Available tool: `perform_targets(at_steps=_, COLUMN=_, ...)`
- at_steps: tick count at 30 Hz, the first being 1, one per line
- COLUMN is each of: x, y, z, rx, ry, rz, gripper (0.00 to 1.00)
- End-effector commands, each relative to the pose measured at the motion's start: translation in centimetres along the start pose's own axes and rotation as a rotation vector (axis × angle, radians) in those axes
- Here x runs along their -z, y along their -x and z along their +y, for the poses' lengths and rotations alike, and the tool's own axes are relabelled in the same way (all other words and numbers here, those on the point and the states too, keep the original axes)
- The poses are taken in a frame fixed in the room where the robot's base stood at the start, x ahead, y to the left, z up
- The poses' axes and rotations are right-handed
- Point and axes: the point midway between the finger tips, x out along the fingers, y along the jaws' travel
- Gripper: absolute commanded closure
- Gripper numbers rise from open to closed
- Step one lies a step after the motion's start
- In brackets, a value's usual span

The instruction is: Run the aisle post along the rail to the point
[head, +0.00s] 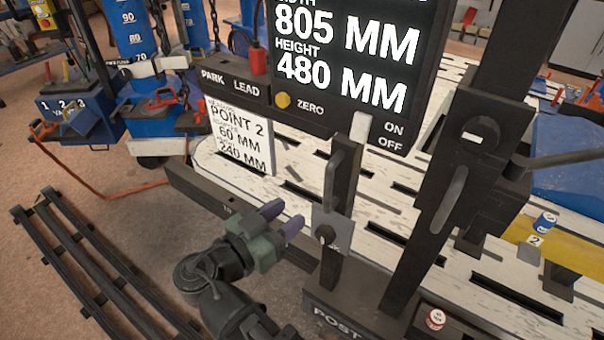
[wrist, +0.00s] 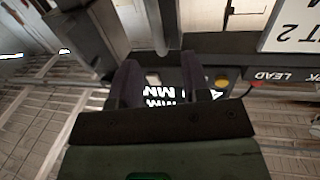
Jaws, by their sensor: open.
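The aisle post (head: 345,195) is a dark upright with a grey handle bar and a plate with a round knob, standing on a base (head: 350,318) marked POST. The dark rail (head: 205,192) runs along the bench's near edge. My gripper (head: 282,218) is open and empty, just left of the post's knob plate, apparently apart from it. In the wrist view, my gripper (wrist: 160,82) has its two fingers spread, and a grey bar (wrist: 158,25) shows beyond them. A card (head: 238,135) reads POINT 2, 60 MM and 240 MM; its first lines are partly hidden.
A display (head: 345,60) reads 805 MM and HEIGHT 480 MM. A larger dark post (head: 455,170) stands to the right. A blue marker (head: 545,222) sits by a tag 2 on a yellow strip. A red-and-white marker (head: 435,319) is in front. A ladder-like frame (head: 85,265) lies on the left floor.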

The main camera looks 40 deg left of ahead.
Motion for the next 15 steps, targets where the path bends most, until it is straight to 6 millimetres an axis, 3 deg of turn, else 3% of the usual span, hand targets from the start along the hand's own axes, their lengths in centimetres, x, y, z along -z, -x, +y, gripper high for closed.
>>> perform_targets(at_steps=5, x=0.0, y=-1.5, z=0.1, rx=-0.003, ry=0.001, rz=-0.001, gripper=0.57)
perform_targets(at_steps=15, x=0.0, y=-9.1, z=0.0, rx=-0.004, ry=0.002, rz=-0.001, gripper=0.57)
